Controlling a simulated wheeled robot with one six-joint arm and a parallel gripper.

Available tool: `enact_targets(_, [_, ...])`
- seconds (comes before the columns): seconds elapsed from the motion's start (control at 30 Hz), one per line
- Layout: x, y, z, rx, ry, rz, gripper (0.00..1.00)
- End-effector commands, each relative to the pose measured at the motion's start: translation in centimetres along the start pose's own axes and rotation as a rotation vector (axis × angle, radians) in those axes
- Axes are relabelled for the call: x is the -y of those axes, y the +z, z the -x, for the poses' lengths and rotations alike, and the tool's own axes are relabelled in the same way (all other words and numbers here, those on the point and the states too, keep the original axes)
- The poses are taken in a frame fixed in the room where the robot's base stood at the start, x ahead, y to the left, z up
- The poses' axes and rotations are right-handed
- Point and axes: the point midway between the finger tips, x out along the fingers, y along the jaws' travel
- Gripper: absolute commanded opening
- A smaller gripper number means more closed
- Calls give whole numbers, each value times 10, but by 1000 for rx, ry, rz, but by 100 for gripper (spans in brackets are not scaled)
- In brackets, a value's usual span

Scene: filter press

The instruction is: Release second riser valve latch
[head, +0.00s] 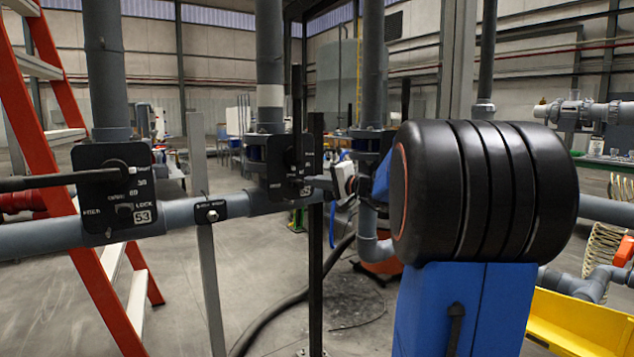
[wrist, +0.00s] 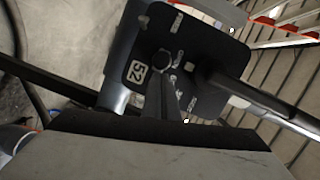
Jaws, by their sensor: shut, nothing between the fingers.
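The second riser's valve plate is a black panel marked S2 (head: 283,170), left of centre in the head view; it fills the upper middle of the wrist view (wrist: 205,50). Its long black lever (head: 297,95) points straight up in the head view and runs to the right in the wrist view (wrist: 262,98). A small dark latch knob (wrist: 162,61) sits beside the S2 label. My gripper (head: 314,183) is shut and empty, its tips at the plate's lower part. In the wrist view the dark fingers (wrist: 165,88) reach up to the knob; whether they touch it I cannot tell.
A second valve plate marked S3 (head: 120,195) stands left, its lever horizontal. A grey horizontal pipe (head: 40,240) runs behind the plates. A thin dark post (head: 316,270) stands close to my gripper. An orange ladder (head: 75,200) is at left, a yellow bin (head: 585,325) at lower right.

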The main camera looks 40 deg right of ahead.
Motion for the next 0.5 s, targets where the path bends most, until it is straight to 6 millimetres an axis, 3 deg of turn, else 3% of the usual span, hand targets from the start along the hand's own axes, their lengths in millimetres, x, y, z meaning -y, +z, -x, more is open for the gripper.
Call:
enact_targets(0.27, [1, 3, -1, 1, 0, 0, 0])
enact_targets(0.5, [8, 28, -7, 2, -1, 2, 0])
